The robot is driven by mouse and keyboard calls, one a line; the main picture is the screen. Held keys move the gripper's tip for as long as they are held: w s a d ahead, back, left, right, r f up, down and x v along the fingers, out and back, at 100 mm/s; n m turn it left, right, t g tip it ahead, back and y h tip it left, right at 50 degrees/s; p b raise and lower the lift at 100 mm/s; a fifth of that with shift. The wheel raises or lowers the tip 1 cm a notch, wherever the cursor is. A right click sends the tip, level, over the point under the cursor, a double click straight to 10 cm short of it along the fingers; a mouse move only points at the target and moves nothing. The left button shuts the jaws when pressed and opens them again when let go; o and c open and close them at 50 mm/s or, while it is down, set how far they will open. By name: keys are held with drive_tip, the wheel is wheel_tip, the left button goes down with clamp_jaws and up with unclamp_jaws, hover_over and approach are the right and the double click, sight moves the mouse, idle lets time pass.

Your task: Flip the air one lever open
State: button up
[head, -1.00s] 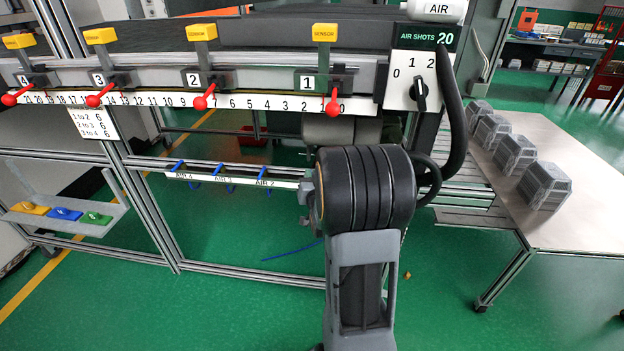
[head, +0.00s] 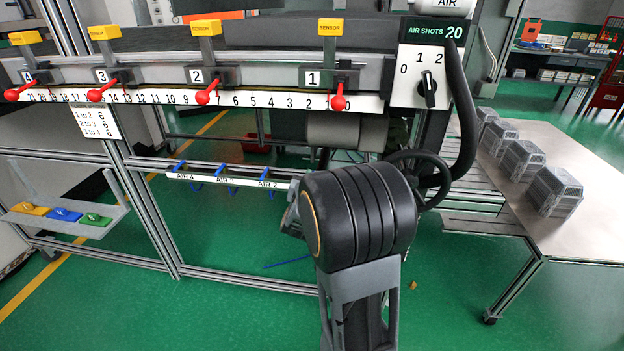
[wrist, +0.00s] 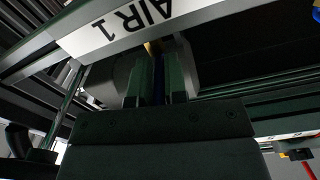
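The AIR 1 label (wrist: 115,25) shows upside down at the top of the wrist view. Just below it, my gripper (wrist: 159,80) points up towards the rail, with one dark finger on each side of a narrow, dark blue strip, which looks like the air one lever (wrist: 158,82). A bit of yellow metal (wrist: 153,47) shows above the strip. The picture is too dark to tell whether the fingers touch the lever. In the head view my own arm hides the air one lever and my gripper.
The rail with AIR 2 (head: 264,184), AIR 3 (head: 226,181) and AIR 4 (head: 185,176) labels and blue levers is left of my arm. Red-knobbed sensor levers (head: 338,102) hang above. A table (head: 572,227) with grey blocks stands at right.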

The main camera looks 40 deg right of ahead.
drive_tip(key=o, duration=0.4)
drive_tip(key=shift+a, duration=0.1)
drive_tip(key=shift+b+v, duration=4.2)
drive_tip(key=shift+v, duration=2.65)
drive_tip(key=shift+r, duration=0.1)
